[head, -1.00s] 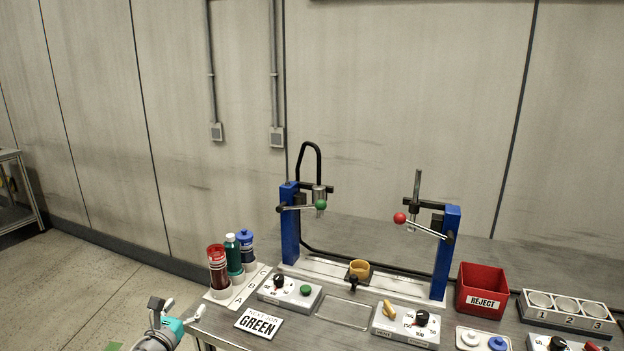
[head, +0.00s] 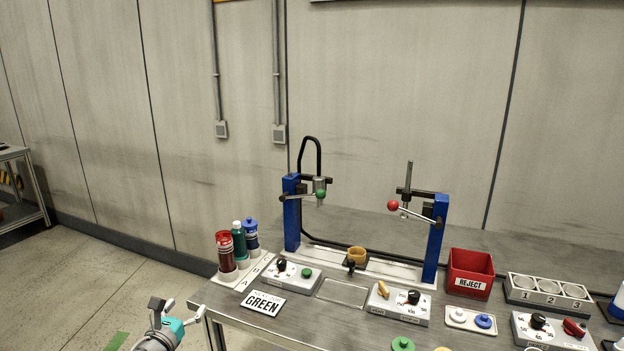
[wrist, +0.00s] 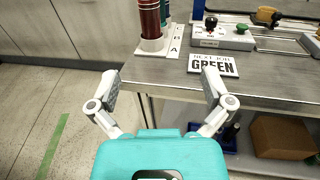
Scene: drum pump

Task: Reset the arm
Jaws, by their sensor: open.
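My gripper (head: 174,306) shows at the lower left of the head view, off the left front corner of the metal bench (head: 230,310). In the wrist view my gripper (wrist: 160,90) has its two fingers spread wide with nothing between them. Through the gap I see the bench's front edge and the floor. The fingers appear clear of the bench and of everything on it.
Red, green and blue bottles (head: 238,243) stand at the bench's left end beside the NEXT JOB GREEN sign (head: 263,303). Behind are two blue posts (head: 436,240) with levers, control boxes (head: 399,303) and a red REJECT bin (head: 470,272). Floor left of the bench is free.

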